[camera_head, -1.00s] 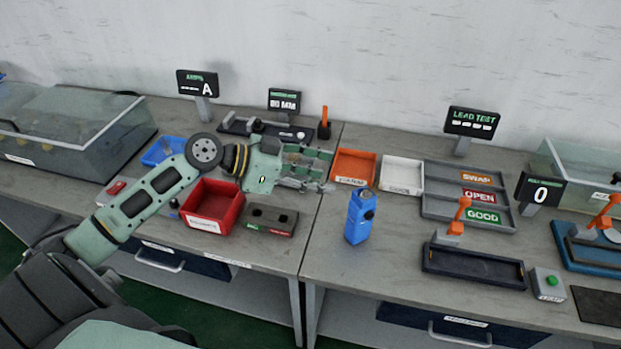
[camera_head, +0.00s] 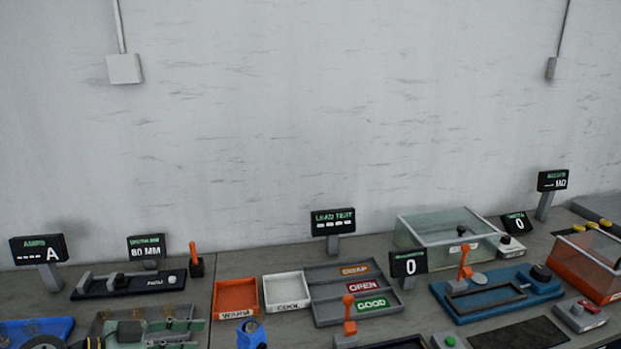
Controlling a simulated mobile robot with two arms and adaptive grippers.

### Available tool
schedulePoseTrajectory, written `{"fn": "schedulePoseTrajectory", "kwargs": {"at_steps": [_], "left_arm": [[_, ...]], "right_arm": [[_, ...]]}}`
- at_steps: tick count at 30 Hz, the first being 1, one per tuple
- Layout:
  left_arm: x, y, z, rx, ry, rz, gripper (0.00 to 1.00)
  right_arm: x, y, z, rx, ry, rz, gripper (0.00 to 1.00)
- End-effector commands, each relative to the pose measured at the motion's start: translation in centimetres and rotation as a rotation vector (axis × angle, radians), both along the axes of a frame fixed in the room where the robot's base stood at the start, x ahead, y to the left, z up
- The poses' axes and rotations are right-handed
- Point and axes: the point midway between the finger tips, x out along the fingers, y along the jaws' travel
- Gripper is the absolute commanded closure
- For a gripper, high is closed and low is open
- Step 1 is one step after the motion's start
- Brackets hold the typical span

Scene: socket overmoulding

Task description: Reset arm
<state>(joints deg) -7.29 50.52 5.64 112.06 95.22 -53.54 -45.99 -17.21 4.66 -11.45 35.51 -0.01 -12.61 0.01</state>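My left gripper (camera_head: 168,329) shows at the bottom left edge of the head view, cut off by the frame. Its green and grey fingers point right, low over the bench, beside the orange WARM tray (camera_head: 236,299). I cannot make out the gap between its fingertips, and no held object is visible. My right arm and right gripper are not in view.
A blue tray (camera_head: 38,331) is at the far left. The black 80 mm fixture (camera_head: 128,283) lies behind my gripper. Right of it are a white COOL tray (camera_head: 286,290), a grey sorting tray (camera_head: 330,271), a blue lever station (camera_head: 497,291) and a clear-lidded box (camera_head: 440,228).

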Motion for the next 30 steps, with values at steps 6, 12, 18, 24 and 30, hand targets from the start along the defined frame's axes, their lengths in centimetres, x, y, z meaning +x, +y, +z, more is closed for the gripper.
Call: {"fn": "schedulePoseTrajectory", "kwargs": {"at_steps": [6, 12, 18, 24, 30], "left_arm": [[-7.5, -5.5, -10.0, 0.142, 0.224, -0.003, 0.52], [-13.6, -7.8, -15.2, 0.287, 0.398, 0.128, 0.52], [-17.4, -7.6, -16.7, 0.386, 0.516, 0.329, 0.52], [-20.0, -6.6, -16.6, 0.435, 0.594, 0.512, 0.52], [-22.1, -5.3, -16.4, 0.467, 0.658, 0.683, 0.52]], "right_arm": [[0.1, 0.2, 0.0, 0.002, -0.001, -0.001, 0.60], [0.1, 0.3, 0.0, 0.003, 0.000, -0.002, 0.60], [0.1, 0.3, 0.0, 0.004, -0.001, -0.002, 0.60], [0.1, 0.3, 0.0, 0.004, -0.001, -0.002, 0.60], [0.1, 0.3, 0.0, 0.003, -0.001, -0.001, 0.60]]}}
